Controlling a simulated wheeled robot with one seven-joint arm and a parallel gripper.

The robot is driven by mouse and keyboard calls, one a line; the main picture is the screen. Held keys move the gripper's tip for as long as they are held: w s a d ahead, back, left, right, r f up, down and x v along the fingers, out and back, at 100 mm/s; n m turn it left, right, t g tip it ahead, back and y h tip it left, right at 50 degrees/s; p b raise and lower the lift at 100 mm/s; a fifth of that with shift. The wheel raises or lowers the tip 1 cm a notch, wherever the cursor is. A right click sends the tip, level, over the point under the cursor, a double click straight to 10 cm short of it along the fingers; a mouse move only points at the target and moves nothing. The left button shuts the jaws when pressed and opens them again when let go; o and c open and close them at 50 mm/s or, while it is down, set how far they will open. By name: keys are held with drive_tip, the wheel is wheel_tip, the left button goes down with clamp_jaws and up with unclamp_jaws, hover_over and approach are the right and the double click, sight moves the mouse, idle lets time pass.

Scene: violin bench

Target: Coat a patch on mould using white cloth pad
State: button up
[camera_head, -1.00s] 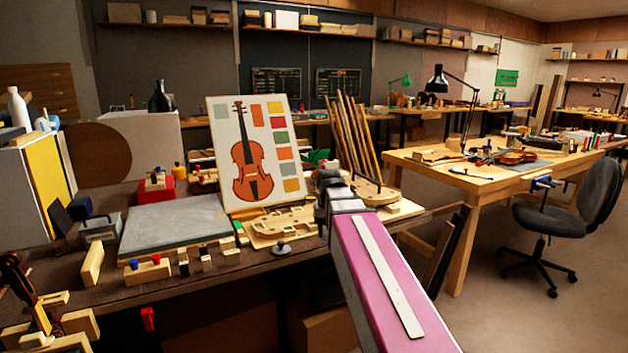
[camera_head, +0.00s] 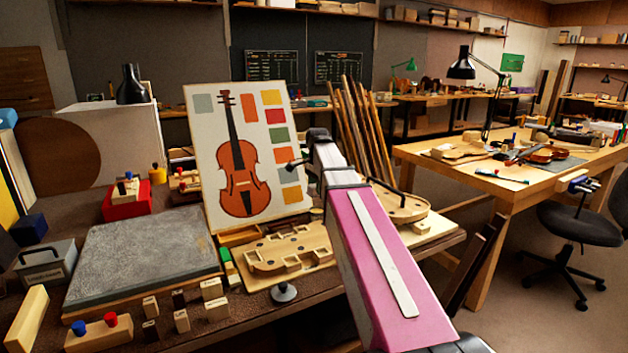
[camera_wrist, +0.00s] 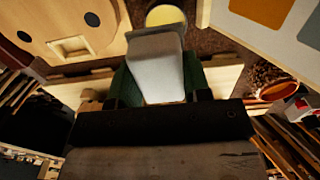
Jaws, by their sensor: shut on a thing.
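The white cloth pad (camera_wrist: 155,65) shows in the middle of the wrist view, a pale block with dark green sides beside it. My gripper (camera_wrist: 157,92) is shut on it. A pale wooden mould (camera_head: 262,262) with cut-outs and small blocks lies flat on the near bench in the head view. Another rounded wooden form (camera_head: 398,207) lies to its right, partly behind my pink arm. In the wrist view a wooden piece with dark round holes (camera_wrist: 62,30) lies at upper left, apart from the pad; I cannot tell which form it is. The pad's underside is hidden.
A picture board with a violin and colour patches (camera_head: 205,150) stands behind the mould. A grey slab (camera_head: 145,262) and several small wooden blocks lie to the left. A yellow disc (camera_wrist: 165,15) is just beyond the pad. Long wooden sticks (camera_head: 362,135) lean at the back.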

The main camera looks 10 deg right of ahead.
drive_tip(key=shift+w, duration=0.45)
drive_tip(key=shift+f, duration=2.95)
drive_tip(key=shift+f, duration=0.5)
drive_tip(key=shift+r, duration=0.1)
drive_tip(key=shift+r, duration=3.45)
